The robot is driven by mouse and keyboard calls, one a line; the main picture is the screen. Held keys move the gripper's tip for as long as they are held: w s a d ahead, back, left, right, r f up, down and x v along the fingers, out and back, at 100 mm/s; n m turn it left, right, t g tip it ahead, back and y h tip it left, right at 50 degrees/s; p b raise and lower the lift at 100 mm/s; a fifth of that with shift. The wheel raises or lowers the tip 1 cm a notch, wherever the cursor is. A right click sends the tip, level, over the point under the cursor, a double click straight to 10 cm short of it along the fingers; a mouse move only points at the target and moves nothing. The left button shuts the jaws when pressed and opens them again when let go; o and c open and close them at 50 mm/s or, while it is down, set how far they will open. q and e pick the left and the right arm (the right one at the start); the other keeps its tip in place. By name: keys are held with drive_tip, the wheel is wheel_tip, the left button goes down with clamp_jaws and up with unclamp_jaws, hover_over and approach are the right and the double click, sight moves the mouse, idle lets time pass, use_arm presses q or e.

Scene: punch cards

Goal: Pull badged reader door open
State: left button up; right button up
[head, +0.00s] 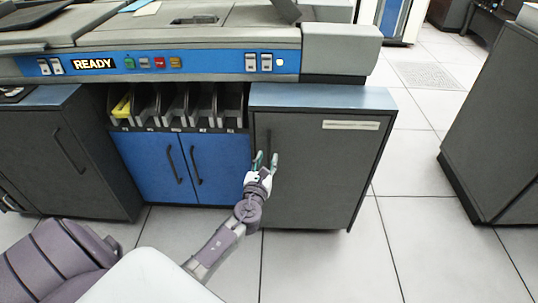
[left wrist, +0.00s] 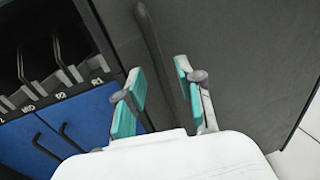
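The badged reader door (head: 320,175) is the dark grey front of the right-hand cabinet, with a pale badge plate (head: 351,125) at its upper right. It looks shut. Its dark vertical handle (head: 268,142) is near the door's left edge. My left gripper (head: 266,160) is open in front of the handle's lower part. In the left wrist view the handle (left wrist: 153,45) runs down between the two teal-padded fingertips (left wrist: 160,85), with gaps showing on both sides. I cannot tell how deep the handle sits between them. My right gripper is not in view.
Blue doors (head: 185,168) with two handles stand left of the badged door, below a row of card slots (head: 175,103). The machine's control panel (head: 160,65) overhangs above. Another grey cabinet (head: 495,130) stands at the far right. Tiled floor (head: 330,262) in front is clear.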

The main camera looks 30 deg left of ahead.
use_arm(q)
drive_tip(key=shift+x, duration=1.5)
drive_tip(key=shift+c, duration=0.2)
clamp_jaws()
